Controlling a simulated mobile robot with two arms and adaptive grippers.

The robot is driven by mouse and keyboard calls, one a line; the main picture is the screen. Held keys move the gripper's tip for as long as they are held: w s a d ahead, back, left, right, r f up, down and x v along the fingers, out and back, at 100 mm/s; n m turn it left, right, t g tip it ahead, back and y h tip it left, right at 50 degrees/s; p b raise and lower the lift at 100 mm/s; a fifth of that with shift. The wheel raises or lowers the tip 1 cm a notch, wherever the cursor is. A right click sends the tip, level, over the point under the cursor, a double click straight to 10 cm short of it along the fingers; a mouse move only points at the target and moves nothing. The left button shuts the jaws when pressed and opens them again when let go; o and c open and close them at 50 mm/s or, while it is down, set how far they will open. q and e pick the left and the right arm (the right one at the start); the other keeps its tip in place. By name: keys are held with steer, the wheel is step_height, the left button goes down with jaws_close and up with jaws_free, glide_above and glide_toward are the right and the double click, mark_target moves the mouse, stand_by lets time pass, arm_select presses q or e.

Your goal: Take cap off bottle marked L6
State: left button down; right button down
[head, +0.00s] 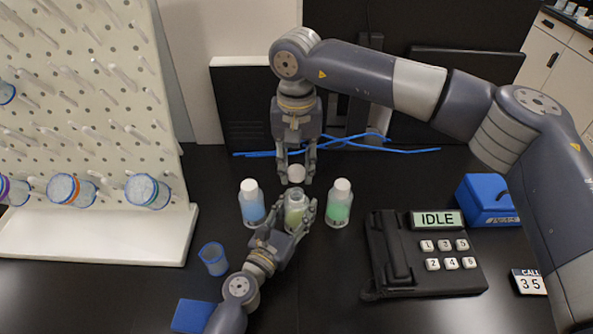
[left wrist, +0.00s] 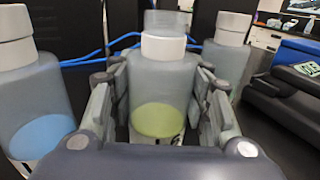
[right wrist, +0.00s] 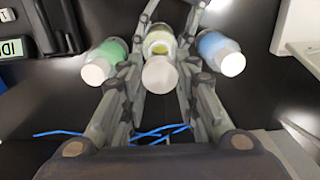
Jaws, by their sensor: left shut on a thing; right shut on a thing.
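The middle bottle (head: 294,211) holds yellow-green liquid and stands upright on the black table. My left gripper (head: 291,215) is shut around its body; the same bottle (left wrist: 160,105) fills the middle of the left wrist view. My right gripper (head: 297,174) is shut on a white cap (head: 296,172), behind the bottle's mouth in the head view. In the right wrist view the cap (right wrist: 160,74) sits between the fingers, apart from the bottle's rim (right wrist: 158,48). I cannot read any L6 marking; the labels are mostly hidden.
A capped blue-liquid bottle (head: 251,203) stands close on the left, a capped green-liquid bottle (head: 339,204) close on the right. A black phone (head: 425,255) reading IDLE is further right. A blue cup (head: 213,258) stands front left, near a white pegboard rack (head: 105,236). Blue cables (head: 400,150) lie behind.

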arm_select(q)
steer(key=c, duration=0.8)
jaws_free()
steer(key=shift+o, duration=0.2)
